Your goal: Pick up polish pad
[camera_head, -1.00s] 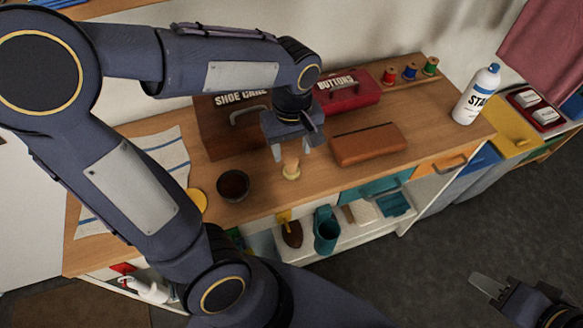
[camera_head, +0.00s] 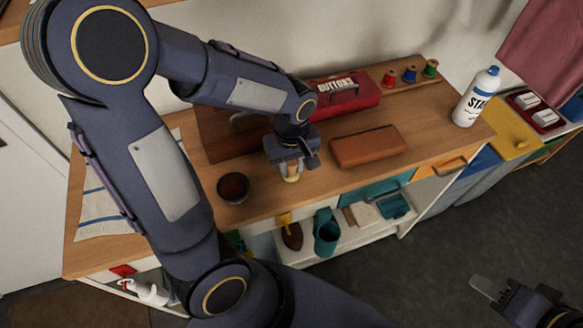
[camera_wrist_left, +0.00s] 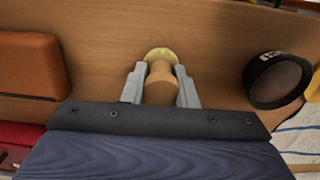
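The polish pad (camera_head: 291,177) stands on the wooden counter near its front edge, with a tan rounded handle on top and a pale yellow base. In the left wrist view its yellow base (camera_wrist_left: 159,54) shows beyond the handle. My left gripper (camera_head: 291,170) is down over it, with one finger on each side of the handle. In the left wrist view, the fingers of the left gripper (camera_wrist_left: 160,78) lie very close to the handle; I cannot tell whether they press on it. My right gripper (camera_head: 485,290) is at the lower right, away from the counter, only partly in view.
A dark round bowl or tin (camera_head: 233,187) stands left of the pad, and a brown leather case (camera_head: 368,146) lies to its right. Shelves sit below the counter.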

